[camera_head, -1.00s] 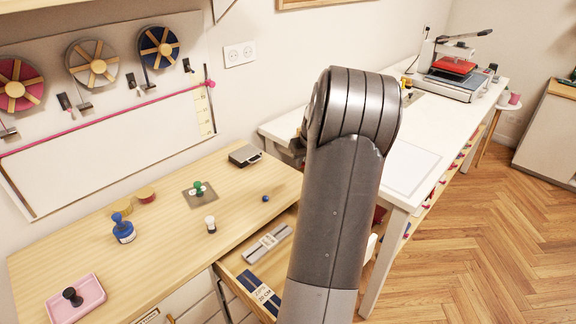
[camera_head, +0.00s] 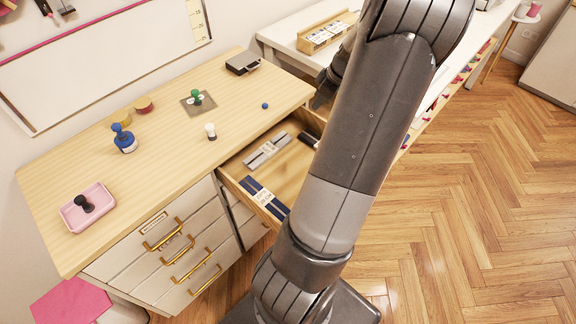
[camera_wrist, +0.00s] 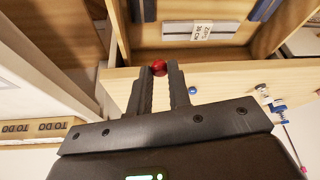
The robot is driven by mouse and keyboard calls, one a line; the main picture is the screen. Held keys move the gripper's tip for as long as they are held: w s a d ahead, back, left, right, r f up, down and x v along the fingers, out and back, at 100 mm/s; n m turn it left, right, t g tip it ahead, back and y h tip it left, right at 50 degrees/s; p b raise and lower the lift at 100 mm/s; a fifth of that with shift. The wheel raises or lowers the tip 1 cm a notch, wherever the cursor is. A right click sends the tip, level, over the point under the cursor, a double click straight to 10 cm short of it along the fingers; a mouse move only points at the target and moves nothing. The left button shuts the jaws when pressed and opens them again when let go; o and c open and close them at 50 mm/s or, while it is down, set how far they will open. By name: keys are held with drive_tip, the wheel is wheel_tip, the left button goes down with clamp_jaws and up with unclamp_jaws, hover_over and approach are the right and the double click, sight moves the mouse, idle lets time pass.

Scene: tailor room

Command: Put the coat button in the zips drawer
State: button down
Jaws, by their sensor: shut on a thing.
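A small round red thing, which I take to be the coat button (camera_wrist: 159,67), sits between the fingertips of my gripper (camera_wrist: 160,74) in the wrist view. My gripper is shut on it. The zips drawer (camera_head: 286,174) is pulled open at the right end of the wooden cabinet. It holds grey zip packs (camera_head: 268,150) and dark blue zip packs (camera_head: 262,192). My arm covers part of the drawer in the head view, and the button cannot be seen there.
The wooden cabinet top (camera_head: 170,180) carries a small blue ball (camera_head: 265,105), a white-knobbed stamp (camera_head: 210,131), a green-knobbed piece (camera_head: 196,97), a blue stamp (camera_head: 124,140) and a pink tray (camera_head: 88,207). A white table with a wooden box (camera_head: 328,32) stands behind.

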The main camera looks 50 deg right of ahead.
drive_tip(key=s+a+f+n+g+y, duration=0.3)
drive_tip(key=s+a+f+n, duration=0.4)
drive_tip(key=s+a+n, duration=0.4)
drive_tip(key=n, duration=0.1)
hover_over(283, 170)
drive_tip(key=d, duration=0.1)
drive_tip(key=f, duration=0.7)
drive_tip(key=shift+s+d+f, duration=0.1)
drive_tip(key=shift+s+f, duration=0.05)
drive_tip(key=shift+s, duration=0.05)
drive_tip(key=shift+f, duration=1.95)
drive_tip(key=shift+f, duration=0.1)
drive_tip(key=c, duration=1.3)
unclamp_jaws()
drive_tip(key=shift+c, duration=0.2)
